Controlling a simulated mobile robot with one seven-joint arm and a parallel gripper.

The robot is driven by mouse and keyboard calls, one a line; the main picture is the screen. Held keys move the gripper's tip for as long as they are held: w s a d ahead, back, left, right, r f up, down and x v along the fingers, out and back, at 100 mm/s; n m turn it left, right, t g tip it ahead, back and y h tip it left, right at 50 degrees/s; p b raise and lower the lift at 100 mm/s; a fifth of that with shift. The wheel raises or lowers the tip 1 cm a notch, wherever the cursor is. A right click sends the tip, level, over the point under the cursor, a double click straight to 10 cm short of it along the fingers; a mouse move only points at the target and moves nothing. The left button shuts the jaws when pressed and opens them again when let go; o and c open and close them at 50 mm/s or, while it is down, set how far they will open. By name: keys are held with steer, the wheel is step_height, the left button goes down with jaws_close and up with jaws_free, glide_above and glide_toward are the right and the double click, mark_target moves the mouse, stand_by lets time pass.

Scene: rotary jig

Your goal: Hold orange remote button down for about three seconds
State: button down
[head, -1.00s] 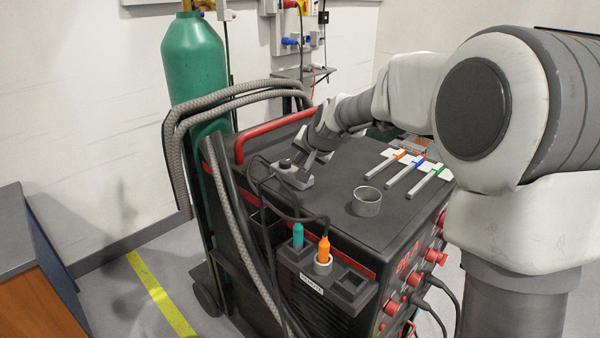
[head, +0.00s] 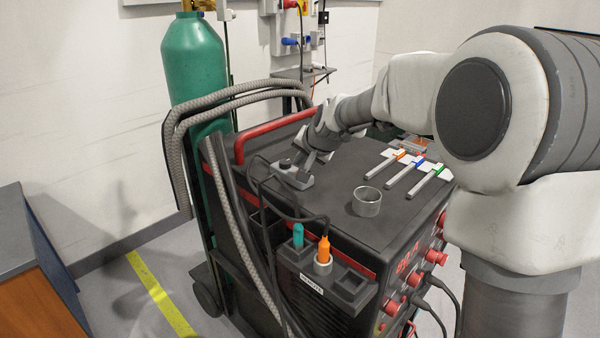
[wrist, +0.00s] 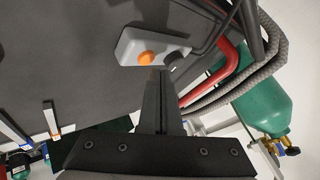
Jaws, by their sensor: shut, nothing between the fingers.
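The remote is a small grey box (wrist: 135,47) lying on the black machine top; it also shows in the head view (head: 280,174). In the wrist view its orange button (wrist: 147,58) stands beside a dark knob (wrist: 177,54). My gripper (wrist: 158,72) is shut and empty, with its fingertips right at the near edge of the orange button. I cannot tell whether they touch or press it. In the head view my gripper (head: 304,175) comes down over the right part of the remote and hides the orange button; the dark knob (head: 285,163) shows.
A red handle bar (head: 272,134) and grey hoses (head: 178,150) run behind and left of the remote. A metal cup (head: 367,202) and several colour-marked bars (head: 400,177) sit to the right. Orange (head: 323,250) and teal (head: 298,234) connectors stand in front.

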steer(key=shift+f, duration=0.15)
steer(key=shift+f+b, duration=0.25)
steer(key=shift+b, duration=0.15)
steer(key=shift+f+b, duration=0.4)
steer(key=shift+f, duration=0.05)
stand_by(1.3)
steer(key=shift+r, duration=0.15)
stand_by(2.1)
steer(key=shift+r+p, duration=0.6)
steer(key=shift+r, duration=0.1)
steer(key=shift+r, duration=0.1)
step_height(320, 180, up, 5)
steer(key=p, duration=0.3)
steer(key=shift+p, duration=0.4)
steer(key=shift+s, duration=0.1)
